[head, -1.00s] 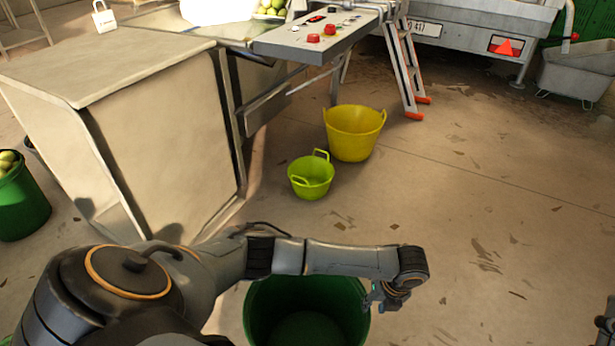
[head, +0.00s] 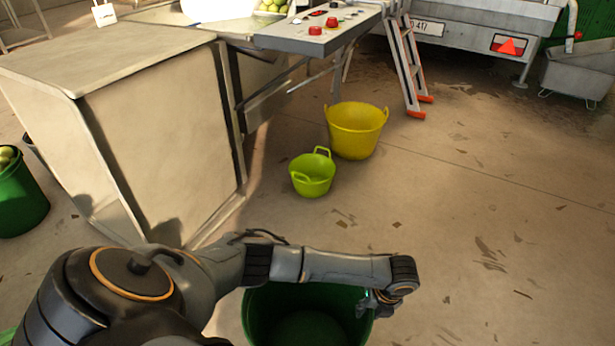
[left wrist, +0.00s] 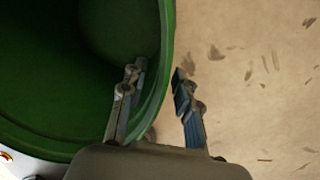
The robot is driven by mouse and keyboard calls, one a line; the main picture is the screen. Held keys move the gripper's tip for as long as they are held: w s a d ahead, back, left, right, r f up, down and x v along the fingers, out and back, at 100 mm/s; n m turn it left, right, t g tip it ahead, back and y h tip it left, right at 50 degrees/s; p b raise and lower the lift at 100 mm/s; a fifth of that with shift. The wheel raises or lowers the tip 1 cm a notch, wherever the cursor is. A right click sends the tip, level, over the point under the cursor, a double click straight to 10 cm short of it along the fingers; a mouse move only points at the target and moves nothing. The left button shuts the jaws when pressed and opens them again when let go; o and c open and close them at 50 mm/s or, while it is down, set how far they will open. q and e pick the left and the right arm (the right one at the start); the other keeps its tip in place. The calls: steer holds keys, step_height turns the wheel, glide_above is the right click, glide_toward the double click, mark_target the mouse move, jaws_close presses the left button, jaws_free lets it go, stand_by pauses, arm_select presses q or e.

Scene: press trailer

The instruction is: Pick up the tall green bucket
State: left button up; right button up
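The tall dark green bucket (head: 303,312) stands empty on the floor at the bottom middle of the head view, partly covered by my left arm. My left gripper (head: 374,302) is at its right rim. In the left wrist view, the bucket (left wrist: 60,75) fills the left side. The left gripper (left wrist: 158,92) has one finger inside the bucket and the other outside, with the rim between them. The fingers are apart and open, with a visible gap between the outer finger and the rim. My right gripper is not in view.
A lime green tub (head: 312,175) and a larger yellow tub (head: 356,132) stand beyond the bucket. A beige cabinet (head: 165,140) is at the left. Another green bucket (head: 20,200) holding fruit is at the left edge. The floor at the right is mostly clear.

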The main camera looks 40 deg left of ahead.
mark_target(360, 321)
arm_select(q)
steer(key=f+b, duration=0.1)
steer(key=f, duration=0.1)
steer(key=a+f+b, duration=0.1)
steer(key=shift+s+f, duration=0.15)
steer(key=shift+f, duration=0.2)
steer(key=shift+r, duration=0.1)
